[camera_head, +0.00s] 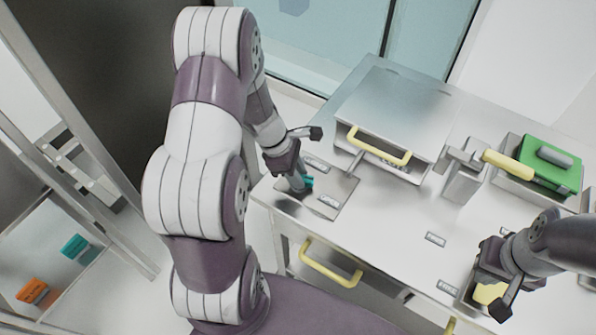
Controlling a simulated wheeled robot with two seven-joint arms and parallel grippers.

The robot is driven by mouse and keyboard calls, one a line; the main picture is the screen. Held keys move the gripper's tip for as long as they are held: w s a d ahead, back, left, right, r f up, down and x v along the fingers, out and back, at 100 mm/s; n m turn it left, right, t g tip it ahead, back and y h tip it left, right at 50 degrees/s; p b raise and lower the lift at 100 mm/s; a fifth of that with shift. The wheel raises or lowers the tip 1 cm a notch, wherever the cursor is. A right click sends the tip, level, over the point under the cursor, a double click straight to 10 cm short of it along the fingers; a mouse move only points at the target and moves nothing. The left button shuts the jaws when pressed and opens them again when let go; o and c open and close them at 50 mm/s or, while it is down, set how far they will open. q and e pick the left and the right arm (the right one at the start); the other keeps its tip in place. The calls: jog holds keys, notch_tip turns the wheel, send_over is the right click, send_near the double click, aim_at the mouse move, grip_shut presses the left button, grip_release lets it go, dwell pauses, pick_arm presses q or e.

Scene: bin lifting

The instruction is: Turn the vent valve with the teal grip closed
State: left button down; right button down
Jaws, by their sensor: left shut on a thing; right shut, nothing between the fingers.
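The vent valve's teal grip (308,182) shows at the left part of the bench, over a grey plate (345,188) with small labels. My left gripper (300,181) is shut on the teal grip and hides most of the valve, so the valve's exact angle cannot be read. My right gripper (488,285) is at the lower right, shut and empty, over a yellow thing (486,294) on another plate.
A metal box with a flat lid (392,108) and yellow handle (379,146) stands behind the valve. A grey post with a yellow lever (508,165) and a green block (550,165) are to the right. A yellow drawer handle (330,264) juts from the bench front.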

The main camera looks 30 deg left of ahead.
pick_arm(q)
jog(key=n, duration=0.1)
jog(key=n+t, duration=0.1)
jog(key=shift+s+f+n+b, duration=0.2)
jog(key=shift+f+n+b, duration=0.1)
jog(key=shift+n, duration=0.1)
jog(key=n+b, duration=0.1)
jog(key=n, duration=0.1)
jog(key=n+t+y, duration=0.1)
jog(key=n, duration=0.1)
jog(key=shift+s+d+y+b, duration=0.1)
jog(key=shift+d+y+b, duration=0.05)
jog(key=shift+y+b, duration=0.2)
jog(key=n+t+y+b, duration=0.1)
jog(key=n, duration=0.3)
jog(key=shift+s+d, duration=0.1)
jog(key=shift+n+y+b, duration=0.45)
jog(key=shift+n+y, duration=0.1)
jog(key=shift+n, duration=0.85)
jog(key=shift+s, duration=0.1)
jog(key=c, duration=0.9)
grip_release()
jog(key=shift+w+r, duration=0.1)
jog(key=shift+w, duration=0.1)
